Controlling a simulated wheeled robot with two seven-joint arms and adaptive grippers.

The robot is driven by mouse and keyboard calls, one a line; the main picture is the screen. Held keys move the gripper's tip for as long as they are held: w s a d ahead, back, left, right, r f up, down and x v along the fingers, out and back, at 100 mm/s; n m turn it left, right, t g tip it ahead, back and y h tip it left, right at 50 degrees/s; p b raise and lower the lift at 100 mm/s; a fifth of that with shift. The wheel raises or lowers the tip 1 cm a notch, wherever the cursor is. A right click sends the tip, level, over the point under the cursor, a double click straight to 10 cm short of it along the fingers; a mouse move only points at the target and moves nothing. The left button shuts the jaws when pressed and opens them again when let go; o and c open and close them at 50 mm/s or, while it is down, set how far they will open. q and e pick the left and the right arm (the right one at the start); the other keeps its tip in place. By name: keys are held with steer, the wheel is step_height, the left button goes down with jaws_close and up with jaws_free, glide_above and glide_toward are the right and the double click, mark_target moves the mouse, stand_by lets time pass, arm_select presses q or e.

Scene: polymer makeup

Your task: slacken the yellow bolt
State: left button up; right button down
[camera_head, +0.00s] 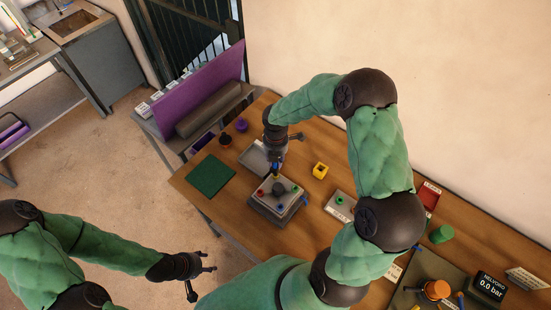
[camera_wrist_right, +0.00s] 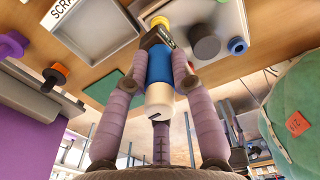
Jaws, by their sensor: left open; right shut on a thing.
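The grey block (camera_head: 268,208) on the wooden table carries a red bolt (camera_head: 260,192), a green bolt (camera_head: 294,188), a blue bolt (camera_head: 278,206) and a dark central knob (camera_head: 278,188). The yellow bolt (camera_wrist_right: 160,21) shows in the right wrist view at the dark head of a tool; whether they are engaged I cannot tell. My right gripper (camera_head: 275,160) is shut on this tool with a blue and white handle (camera_wrist_right: 159,68), above the back of the block. My left gripper (camera_head: 203,275) is open and empty, over the floor off the table's front edge.
A grey tray (camera_head: 254,158) lies beside the block, with a green mat (camera_head: 210,174) to the left. My right arm covers part of the table. A pressure display (camera_head: 489,285) stands at the far right.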

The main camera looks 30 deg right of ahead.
steer(key=shift+n, duration=0.5)
steer(key=shift+p, duration=0.3)
steer(key=shift+n+p, duration=0.65)
steer(key=shift+n, duration=0.25)
steer(key=shift+n+p, duration=0.8)
steer(key=shift+n, duration=0.1)
steer(key=shift+n+p, duration=0.8)
steer(key=shift+n, duration=0.1)
